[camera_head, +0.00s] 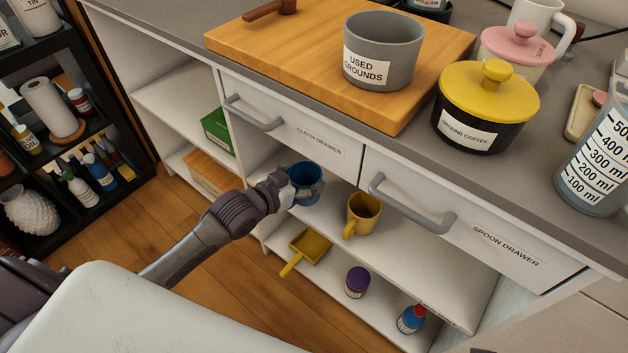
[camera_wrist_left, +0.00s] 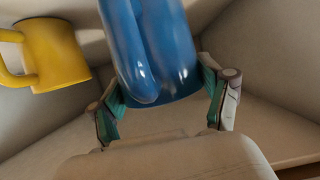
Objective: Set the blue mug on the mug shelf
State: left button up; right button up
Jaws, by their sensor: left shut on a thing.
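The blue mug (camera_head: 306,182) is at the open shelf under the cloth drawer, left of a yellow mug (camera_head: 362,214). My left gripper (camera_head: 287,186) is shut on the blue mug. In the left wrist view the blue mug (camera_wrist_left: 155,50) sits between the two fingers of the gripper (camera_wrist_left: 165,103), and the yellow mug (camera_wrist_left: 52,52) is at the upper left. The mug shelf (camera_head: 333,207) is the white upper board below the drawers. I cannot tell whether the blue mug touches the board. My right gripper is not in view.
The cloth drawer handle (camera_head: 252,115) and spoon drawer handle (camera_head: 408,207) stick out above the shelf. The upper shelf has free room right of the yellow mug.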

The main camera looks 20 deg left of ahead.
aim_at(315, 178)
pick_arm(q)
jog(key=w, duration=0.1)
jog(key=w+d, duration=0.1)
jog(key=w, duration=0.1)
jog(key=shift+w+d, duration=0.1)
jog(key=shift+w, duration=0.2)
jog(key=shift+f+b, duration=0.9)
jog(key=shift+f, duration=0.8)
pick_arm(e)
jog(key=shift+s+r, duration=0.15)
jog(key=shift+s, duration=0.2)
pick_arm(q)
jog(key=shift+f, duration=0.1)
jog(key=o, duration=1.3)
jog(key=shift+o, duration=0.2)
